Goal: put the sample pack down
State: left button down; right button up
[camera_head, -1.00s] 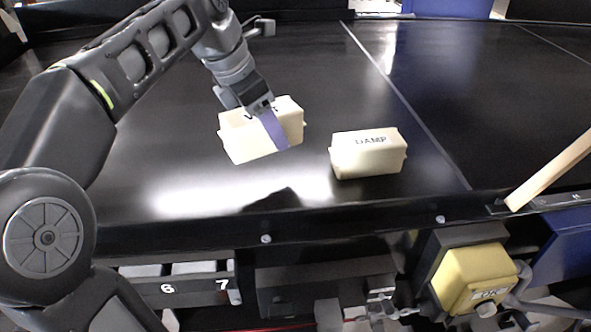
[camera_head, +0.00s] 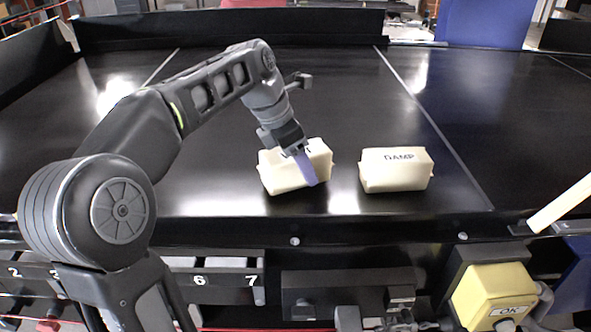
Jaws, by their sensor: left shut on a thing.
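A cream sample pack (camera_head: 280,178) with partly hidden black lettering is in the head view, left of centre on the dark conveyor belt (camera_head: 330,95). My left gripper (camera_head: 304,164) is shut on it from above, with a purple finger down its near side. The pack looks to be at the belt surface; I cannot tell whether its whole underside touches. A second cream pack marked DAMP (camera_head: 396,172) lies just to its right, apart from it. My right gripper is not in view.
The belt's near edge runs in front of both packs. Below it are numbered bins (camera_head: 212,280) and a yellow OK button box (camera_head: 493,295). A pale bar (camera_head: 560,203) slants up at the right. The belt behind the packs is clear.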

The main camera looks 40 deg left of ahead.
pick_arm(q)
jog(key=shift+s+a+f, duration=0.1)
jog(key=shift+s+f, duration=0.15)
jog(key=shift+f, duration=0.1)
jog(key=shift+w+d+f, duration=0.15)
jog(key=shift+w+d, duration=0.05)
jog(key=shift+w, duration=0.15)
jog(key=c, duration=0.7)
grip_release()
jog(key=shift+s+a, duration=0.1)
jog(key=shift+s, duration=0.1)
jog(key=o, duration=0.3)
jog(key=shift+w+f, duration=0.1)
